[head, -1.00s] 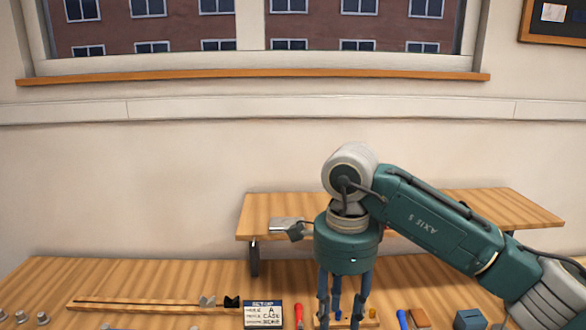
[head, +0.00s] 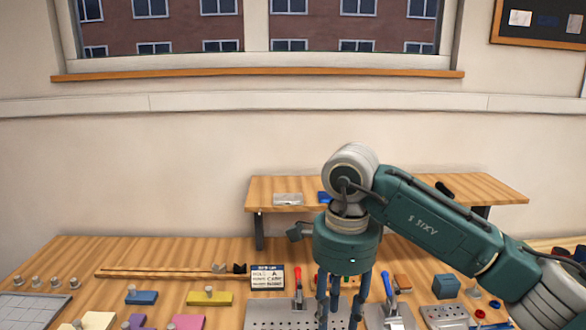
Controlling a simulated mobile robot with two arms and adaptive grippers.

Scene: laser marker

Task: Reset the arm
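My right arm comes in from the right, a green and grey arm with its wrist bent downward. My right gripper (head: 341,305) hangs pointing down in front of the workbench (head: 215,257). Its blue-grey fingers are spread apart, with nothing seen between them, so it looks open. The fingertips lie near the bottom edge of the picture. The gripper hides part of the bench's middle. My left gripper is not in view.
A perforated metal plate (head: 272,317) and red-handled clamp (head: 298,286) are left of the gripper. A blue-handled clamp (head: 388,292) is right of it. Coloured blocks (head: 209,298) lie left, near a set-up card (head: 267,278). A raised shelf (head: 268,196) stands behind.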

